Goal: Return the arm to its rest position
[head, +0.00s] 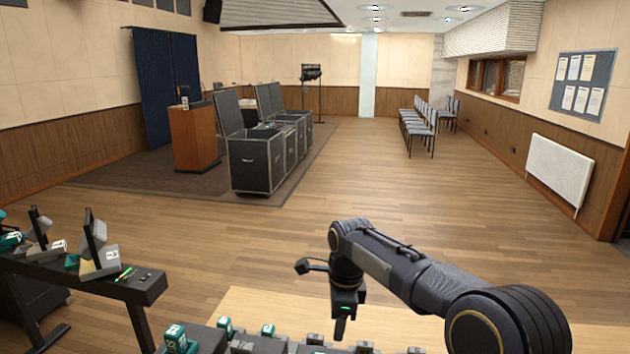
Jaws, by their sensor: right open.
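My right arm comes in from the lower right and bends down at the wrist. My right gripper (342,326) points downward above the far edge of the fader console, its jaws open and nothing seen between them. Whether it touches the console cannot be told from this view. The fader console (205,338) runs along the bottom edge and is mostly cut off. Green-topped caps (176,338) stand on its left part, and grey caps (315,339) stand near and below the gripper. My left gripper is out of view.
A dark stand (150,287) on the left carries grey boxes with upright panels (96,238) and a green marker. A light wooden surface (260,305) lies behind the console. Farther off are open black flight cases (252,165), a lectern (192,138) and chairs (420,125). The middle floor is clear.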

